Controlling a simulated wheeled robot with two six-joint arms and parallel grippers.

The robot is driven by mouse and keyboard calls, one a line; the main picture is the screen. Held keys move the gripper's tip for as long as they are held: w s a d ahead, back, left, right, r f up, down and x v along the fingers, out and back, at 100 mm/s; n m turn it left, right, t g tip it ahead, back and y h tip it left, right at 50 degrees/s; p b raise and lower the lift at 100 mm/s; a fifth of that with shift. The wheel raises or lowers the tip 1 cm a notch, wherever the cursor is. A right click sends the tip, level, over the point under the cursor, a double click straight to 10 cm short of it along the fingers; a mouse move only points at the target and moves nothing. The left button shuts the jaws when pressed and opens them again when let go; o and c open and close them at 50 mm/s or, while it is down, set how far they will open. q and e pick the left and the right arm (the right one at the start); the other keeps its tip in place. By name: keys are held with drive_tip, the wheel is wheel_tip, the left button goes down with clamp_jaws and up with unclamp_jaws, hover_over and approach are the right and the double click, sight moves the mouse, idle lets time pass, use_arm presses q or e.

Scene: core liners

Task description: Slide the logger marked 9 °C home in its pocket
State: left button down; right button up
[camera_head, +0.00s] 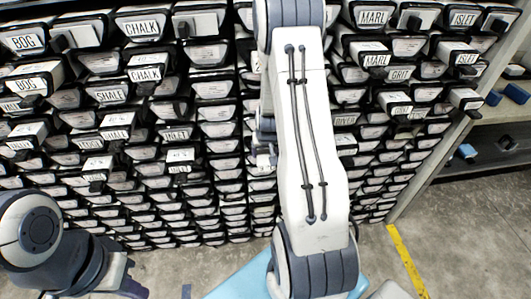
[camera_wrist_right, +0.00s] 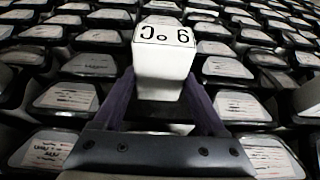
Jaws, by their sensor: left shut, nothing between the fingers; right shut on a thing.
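The logger marked 9 °C (camera_wrist_right: 162,62) is a white block; its label reads upside down in the right wrist view. My right gripper (camera_wrist_right: 160,100) is shut on it, one dark finger on each side. The logger stands among the rows of black-rimmed pockets. How deep it sits in a pocket I cannot tell. In the head view my right arm covers this spot, and the logger is not clearly seen there. My left gripper (camera_head: 118,284) is at the lower left, partly cut off by the bottom edge, shut and empty, away from the rack.
A dense rack of black-rimmed pockets with white labels (camera_head: 215,115) fills the view. Several white blocks marked CHALK (camera_head: 145,73), BOG, MARL and ISLET stick out of it. A shelf with blue items (camera_head: 516,93) stands at the right. Concrete floor with a yellow line (camera_head: 408,262) is clear.

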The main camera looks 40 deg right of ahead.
sight(266, 156)
drive_tip(key=shift+w+d+p, duration=0.5)
drive_tip(key=shift+w, duration=0.35)
drive_tip(key=shift+w+d+r+p, duration=0.1)
drive_tip(key=shift+w+d+p, duration=0.15)
drive_tip(key=shift+w+p, duration=0.25)
drive_tip(key=o, duration=1.5)
drive_tip(key=shift+o, duration=0.2)
drive_tip(key=shift+d, duration=0.1)
drive_tip(key=shift+w, duration=0.1)
drive_tip(key=p+v, duration=0.4)
drive_tip(key=v, duration=0.5)
drive_tip(key=shift+s+r, duration=0.15)
drive_tip(key=shift+s, duration=0.1)
drive_tip(key=shift+s+a+r+p, duration=0.25)
drive_tip(key=shift+s+r+p, duration=0.05)
drive_tip(key=shift+r, duration=0.15)
